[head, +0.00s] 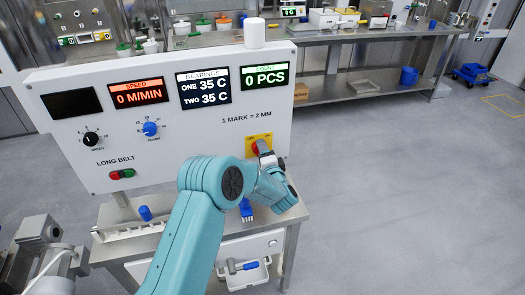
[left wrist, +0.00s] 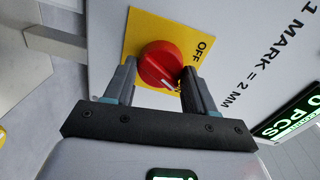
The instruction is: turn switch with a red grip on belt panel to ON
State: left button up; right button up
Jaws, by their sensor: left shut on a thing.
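The switch's red grip (left wrist: 158,64) is a round red knob with a white mark, on a yellow plate (left wrist: 140,32) that reads OFF beside it. In the left wrist view the mark points toward the picture's bottom right. No ON label can be read. My left gripper (left wrist: 160,82) has one finger on each side of the red grip and is shut on it. In the head view the left gripper (head: 263,150) is at the lower right of the white belt panel (head: 200,130), partly covering the switch. My right gripper is not in view.
The panel also bears a black speed knob (head: 91,138), a blue knob (head: 150,129) and red and green buttons (head: 122,174). Its displays read 0 M/MIN and 0 PCS. Below it are a blue-handled tool in a white tray (head: 248,277) and a steel bench.

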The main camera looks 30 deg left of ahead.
pick_arm(q)
jog(key=shift+m+p, duration=0.5)
jog(key=shift+m, duration=1.4)
jog(key=o, duration=1)
jog(key=shift+g, duration=0.3)
jog(key=b+v, duration=0.3)
jog(key=v, duration=1.3)
jog(key=shift+s+d+f, duration=0.15)
jog(key=shift+f, duration=0.05)
